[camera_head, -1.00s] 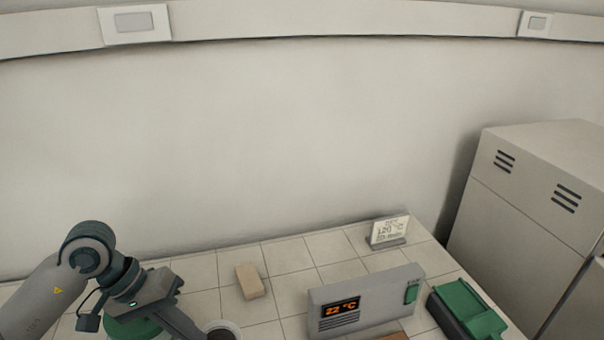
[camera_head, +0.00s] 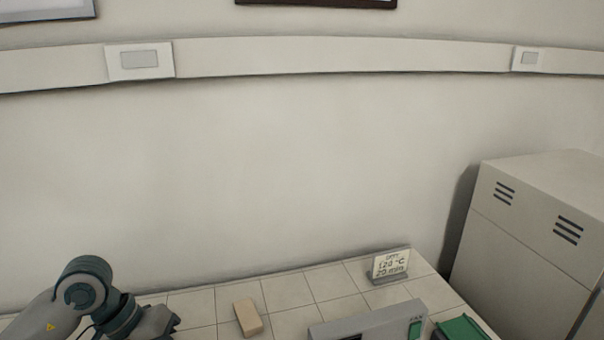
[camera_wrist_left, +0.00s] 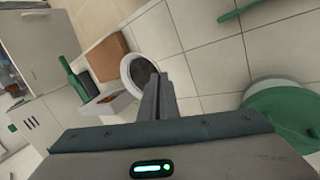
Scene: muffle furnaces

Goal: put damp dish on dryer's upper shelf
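The dish (camera_wrist_left: 128,72), white-rimmed and dark inside, shows in the left wrist view at the fingertips; it is below the head view's edge. My left gripper (camera_wrist_left: 160,78) has its fingers close together, tips over the dish's right rim. They look shut on that rim, though the contact is small and partly hidden. In the head view my left arm (camera_head: 85,285) is at the lower left, its fingers cut off. A grey box (camera_head: 370,325), perhaps the dryer, stands at the bottom right, mostly cut off. No upper shelf is visible. My right gripper is out of view.
A tan block (camera_head: 248,318) and a sign reading 120 °C, 20 min (camera_head: 390,265) stand on the tiled table. A green object (camera_head: 462,328) is right of the grey box, before a tall cabinet (camera_head: 530,225). A round green object (camera_wrist_left: 290,108) lies right of the gripper.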

